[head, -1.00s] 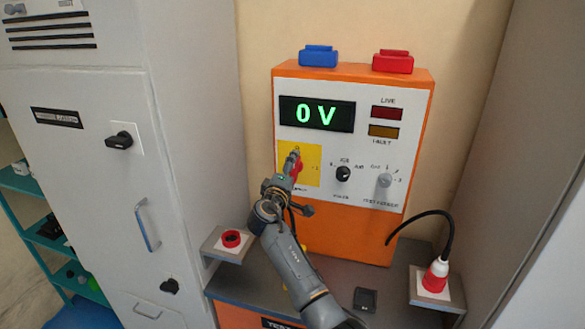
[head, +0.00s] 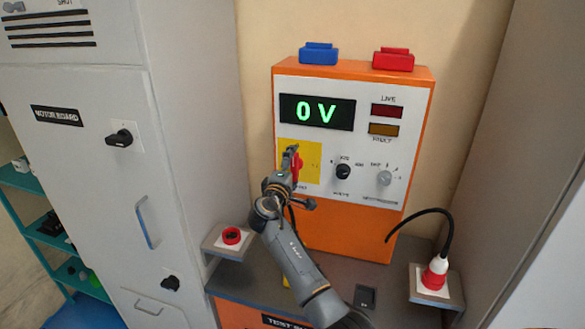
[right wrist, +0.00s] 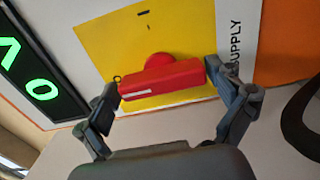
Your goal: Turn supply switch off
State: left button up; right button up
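The supply switch (head: 298,164) is a red bar handle on a yellow plate (head: 313,172) at the left of the orange test unit's panel. In the right wrist view the red handle (right wrist: 162,79) lies along the line between my fingertips, with a small ring mark by its left end. In the head view it stands about upright. My right gripper (right wrist: 162,76) has a fingertip against each end of the handle. In the head view the right gripper (head: 292,160) partly covers the switch and plate. The display (head: 316,112) reads 0 V. My left gripper is not in view.
A black knob (head: 343,172) and a grey knob (head: 384,178) sit right of the switch. A grey cabinet (head: 75,190) stands at the left.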

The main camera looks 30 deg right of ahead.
jog(key=shift+f, duration=0.15)
jog(key=shift+s+a, duration=0.15)
jog(key=shift+a, duration=0.05)
jog(key=v, duration=1.1)
jog(key=shift+s+a, duration=0.2)
